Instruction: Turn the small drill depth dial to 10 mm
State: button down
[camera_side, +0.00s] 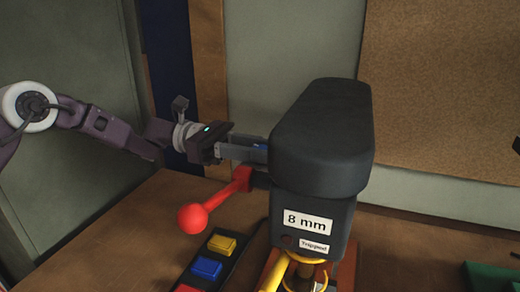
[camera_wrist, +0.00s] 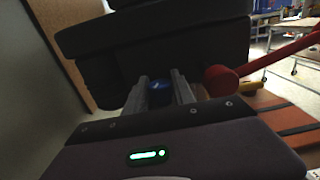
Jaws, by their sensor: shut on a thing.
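The small drill (camera_side: 320,150) is a dark grey machine with a rounded head. Its front label (camera_side: 308,223) reads "8 mm", and a smaller label below it reads "Tripped". The depth dial (camera_wrist: 161,88) shows blue between my fingers in the wrist view, with a small light mark on it. The dial's scale is not readable.
A red lever with a ball knob (camera_side: 192,219) sticks out just below my gripper. A dark button box with yellow (camera_side: 221,244), blue (camera_side: 206,268) and red buttons lies in front. Yellow parts (camera_side: 300,262) sit under the drill. The wooden table (camera_side: 110,225) is clear at left.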

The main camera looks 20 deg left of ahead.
jog(key=shift+r+m+g+y, duration=0.1)
jog(key=shift+m+g+y, duration=0.2)
jog(key=shift+m+g, duration=1.45)
jog(key=shift+n+g, duration=0.35)
jog(key=c, duration=1.1)
grip_release()
jog(key=shift+o, duration=0.2)
jog(key=v, duration=0.7)
